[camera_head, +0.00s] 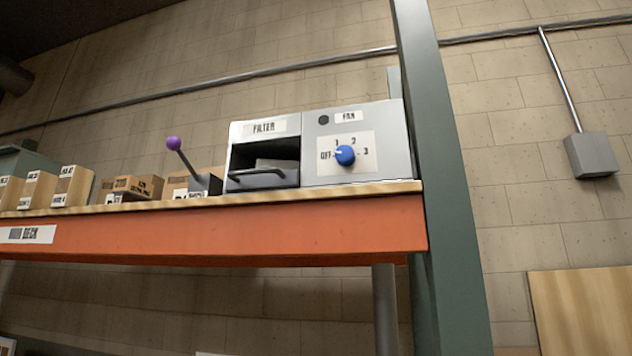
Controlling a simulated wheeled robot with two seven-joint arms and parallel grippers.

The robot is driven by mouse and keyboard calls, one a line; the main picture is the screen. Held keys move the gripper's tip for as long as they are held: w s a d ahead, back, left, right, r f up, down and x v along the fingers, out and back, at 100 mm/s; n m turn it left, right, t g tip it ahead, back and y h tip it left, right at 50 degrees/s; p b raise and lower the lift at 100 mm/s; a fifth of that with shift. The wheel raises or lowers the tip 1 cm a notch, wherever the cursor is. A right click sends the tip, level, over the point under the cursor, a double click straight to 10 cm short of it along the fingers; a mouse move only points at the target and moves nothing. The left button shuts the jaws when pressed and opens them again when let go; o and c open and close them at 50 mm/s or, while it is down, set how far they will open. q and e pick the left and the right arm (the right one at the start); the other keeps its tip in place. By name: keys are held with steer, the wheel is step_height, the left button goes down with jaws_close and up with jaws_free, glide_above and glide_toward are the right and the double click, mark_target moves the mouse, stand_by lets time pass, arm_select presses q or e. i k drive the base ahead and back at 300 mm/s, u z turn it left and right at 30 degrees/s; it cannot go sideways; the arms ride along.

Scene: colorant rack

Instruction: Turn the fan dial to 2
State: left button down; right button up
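The fan box (393,132) is a grey box on the shelf, with a label reading FAN and a small dark round spot at its top. A blue round dial (346,156) sits on its white plate (368,140). The plate is marked OFF at the left, 1 at upper left, 2 at upper right and 3 at the right. A small pale mark on the dial's left side seems to face OFF, but it is too small to be sure. Neither of my grippers is in view, and nothing covers the dial.
A box labelled FILTER (264,127) with a dark opening and handle stands left of the fan box. A purple-knobbed lever (174,144) and several small boxes stand further left on the orange shelf (220,230). A green-grey upright post (445,180) rises just right of the fan box.

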mark_target(345, 155)
steer(key=u, duration=0.05)
steer(key=k, duration=0.9)
steer(key=z, duration=1.2)
